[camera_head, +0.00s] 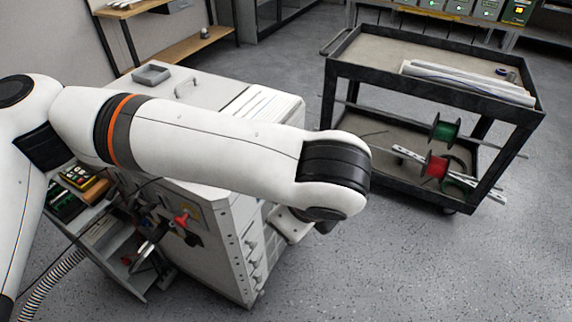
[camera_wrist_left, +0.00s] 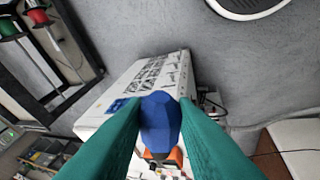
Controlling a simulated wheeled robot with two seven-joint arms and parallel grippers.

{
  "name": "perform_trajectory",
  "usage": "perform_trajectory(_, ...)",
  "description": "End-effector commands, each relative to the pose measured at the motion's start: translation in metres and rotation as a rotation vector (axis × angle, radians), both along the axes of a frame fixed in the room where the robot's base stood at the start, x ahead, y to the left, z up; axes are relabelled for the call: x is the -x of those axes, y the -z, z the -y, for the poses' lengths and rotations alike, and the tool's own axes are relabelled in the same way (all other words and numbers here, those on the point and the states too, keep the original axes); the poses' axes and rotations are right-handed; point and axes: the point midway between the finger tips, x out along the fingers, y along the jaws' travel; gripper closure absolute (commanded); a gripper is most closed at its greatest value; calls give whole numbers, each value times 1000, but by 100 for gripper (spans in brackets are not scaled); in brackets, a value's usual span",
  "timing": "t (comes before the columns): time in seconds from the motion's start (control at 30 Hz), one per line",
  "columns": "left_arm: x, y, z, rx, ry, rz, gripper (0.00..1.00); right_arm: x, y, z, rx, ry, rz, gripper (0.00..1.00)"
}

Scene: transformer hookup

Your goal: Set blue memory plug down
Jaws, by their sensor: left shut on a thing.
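In the left wrist view, my left gripper (camera_wrist_left: 160,104) has its two green fingers closed on the sides of a blue faceted plug (camera_wrist_left: 160,128). The plug is held between the fingertips, above or in front of a white cabinet (camera_wrist_left: 118,100); I cannot tell whether it touches anything. In the head view, my left arm crosses in front of the white cabinet (camera_head: 218,215), and the fingers and plug are hidden. Part of an orange thing (camera_wrist_left: 172,156) shows just below the plug in the wrist view. My right gripper is in neither view.
A grey tray (camera_head: 152,75) sits on the cabinet top. The floor between cabinet and cart is clear.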

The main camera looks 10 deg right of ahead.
Motion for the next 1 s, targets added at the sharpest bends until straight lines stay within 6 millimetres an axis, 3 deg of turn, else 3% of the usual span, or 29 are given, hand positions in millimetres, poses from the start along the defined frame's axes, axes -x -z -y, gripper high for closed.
perform_trajectory(0.2, -2, 1, -3, 0, -26, 0, 100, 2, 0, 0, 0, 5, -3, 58)
perform_trajectory(0.37, -13, 9, -26, -2, -222, 0, 100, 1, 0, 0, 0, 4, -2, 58)
perform_trajectory(0.7, -36, 51, -133, -7, -1133, -4, 100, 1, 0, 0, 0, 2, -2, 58)
perform_trajectory(1.0, -22, 86, -229, -8, -1986, -5, 100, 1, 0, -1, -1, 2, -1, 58)
